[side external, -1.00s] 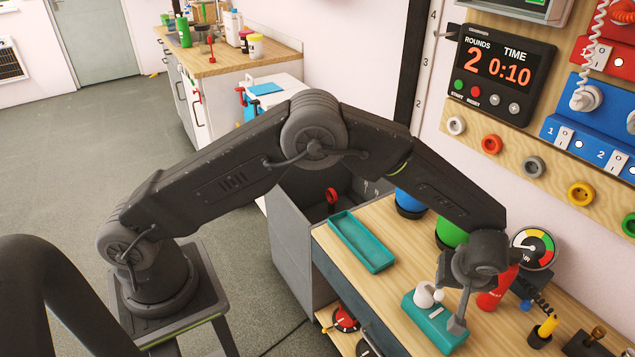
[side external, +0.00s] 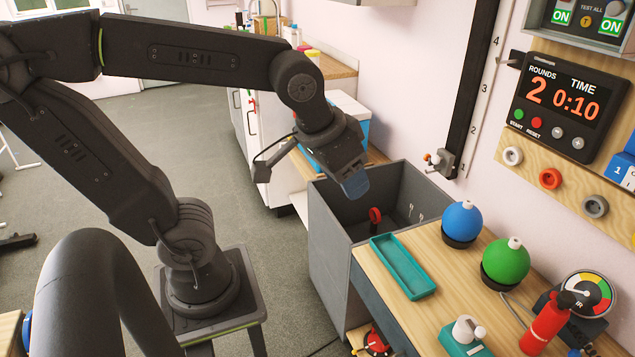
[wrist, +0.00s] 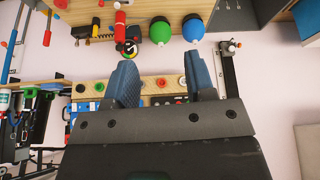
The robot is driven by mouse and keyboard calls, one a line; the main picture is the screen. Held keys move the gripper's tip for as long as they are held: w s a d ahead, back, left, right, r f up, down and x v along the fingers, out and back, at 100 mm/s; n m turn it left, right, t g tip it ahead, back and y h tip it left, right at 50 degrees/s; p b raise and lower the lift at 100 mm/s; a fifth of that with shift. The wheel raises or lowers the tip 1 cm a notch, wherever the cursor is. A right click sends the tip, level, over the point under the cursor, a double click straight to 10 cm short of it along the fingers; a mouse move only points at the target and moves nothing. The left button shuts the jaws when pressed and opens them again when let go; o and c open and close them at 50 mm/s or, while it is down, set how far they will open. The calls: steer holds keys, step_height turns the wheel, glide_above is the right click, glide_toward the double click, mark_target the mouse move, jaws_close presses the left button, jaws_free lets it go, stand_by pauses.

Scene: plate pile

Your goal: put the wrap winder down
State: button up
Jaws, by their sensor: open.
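A teal block with a white knob-like part (side external: 463,337) stands on the wooden bench at the lower edge of the side view. It may be the wrap winder, but I cannot be sure. A small clamped device with an orange part (side external: 438,162) sits at the wall rail, and it also shows in the wrist view (wrist: 230,47). My gripper (side external: 355,182) hangs above the grey bin, well away from the teal block. In the wrist view its two blue fingers (wrist: 163,66) are apart, with nothing between them.
The wooden bench (side external: 410,318) carries a teal tray (side external: 403,266), a blue ball (side external: 461,220), a green ball (side external: 505,260), a red bottle (side external: 546,325) and a gauge (side external: 587,295). The open grey bin (side external: 330,250) stands at its end. A red item (side external: 375,215) shows inside.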

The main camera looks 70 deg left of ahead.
steer(key=shift+m+t, duration=0.3)
steer(key=shift+m, duration=0.3)
steer(key=s, duration=0.2)
steer(key=s+f, duration=0.1)
steer(key=s, duration=0.1)
steer(key=shift+s+a, duration=0.1)
steer(key=shift+a, duration=0.25)
